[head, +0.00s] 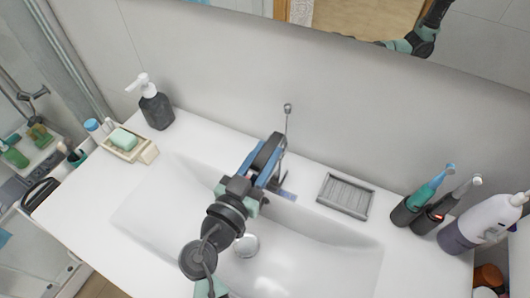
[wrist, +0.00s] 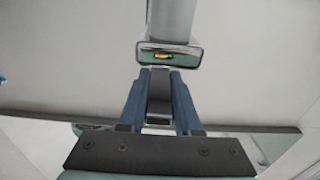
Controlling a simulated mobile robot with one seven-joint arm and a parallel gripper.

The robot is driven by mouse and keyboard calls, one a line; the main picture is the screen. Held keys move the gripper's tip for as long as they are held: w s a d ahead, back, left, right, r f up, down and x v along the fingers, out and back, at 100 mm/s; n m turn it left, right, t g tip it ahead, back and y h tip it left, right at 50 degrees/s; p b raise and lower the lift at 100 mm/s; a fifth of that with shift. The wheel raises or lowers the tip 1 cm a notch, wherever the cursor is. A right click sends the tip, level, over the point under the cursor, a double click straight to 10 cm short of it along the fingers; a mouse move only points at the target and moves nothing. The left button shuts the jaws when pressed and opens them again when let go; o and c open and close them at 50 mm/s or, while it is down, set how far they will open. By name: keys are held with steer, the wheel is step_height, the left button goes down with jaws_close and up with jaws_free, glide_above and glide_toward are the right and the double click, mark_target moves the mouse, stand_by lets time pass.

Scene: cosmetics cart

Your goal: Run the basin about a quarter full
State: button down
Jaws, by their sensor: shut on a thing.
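The white basin (head: 335,262) is sunk in the counter, with a round drain cover (head: 246,245) at its bottom. I see no water in it and no stream, though my arm hides part of it. The chrome faucet (head: 288,125) stands at the basin's back edge, partly hidden by my gripper (head: 272,150). In the wrist view my gripper (wrist: 160,76) has its two blue fingers around a narrow grey part of the faucet, likely its handle. A shiny block-shaped faucet part (wrist: 168,53) shows just past the fingertips.
A soap dispenser (head: 155,105) and a soap dish (head: 126,148) stand at the left. A ribbed grey tray (head: 345,196) lies right of the faucet. Electric toothbrushes (head: 424,195) and a white-purple bottle (head: 482,224) stand at the right. A mirror (head: 350,20) hangs behind.

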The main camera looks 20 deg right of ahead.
steer(key=shift+r, duration=0.1)
steer(key=r+y+p, duration=0.1)
steer(key=p, duration=0.2)
steer(key=shift+w+r+g+p, duration=0.1)
steer(key=shift+r+g+p, duration=0.2)
steer(key=shift+g, duration=0.1)
steer(key=p, duration=0.1)
steer(key=g+y+p, duration=0.1)
steer(key=p, duration=0.1)
steer(key=shift+w+d+r+y, duration=0.1)
steer(key=shift+d+r+y, duration=0.1)
steer(key=shift+r+y, duration=0.15)
steer(key=shift+g+y+p, duration=0.25)
steer(key=shift+g+p, duration=0.05)
steer(key=shift+p, duration=0.5)
steer(key=shift+f, duration=0.1)
steer(key=c, duration=0.6)
jaws_free()
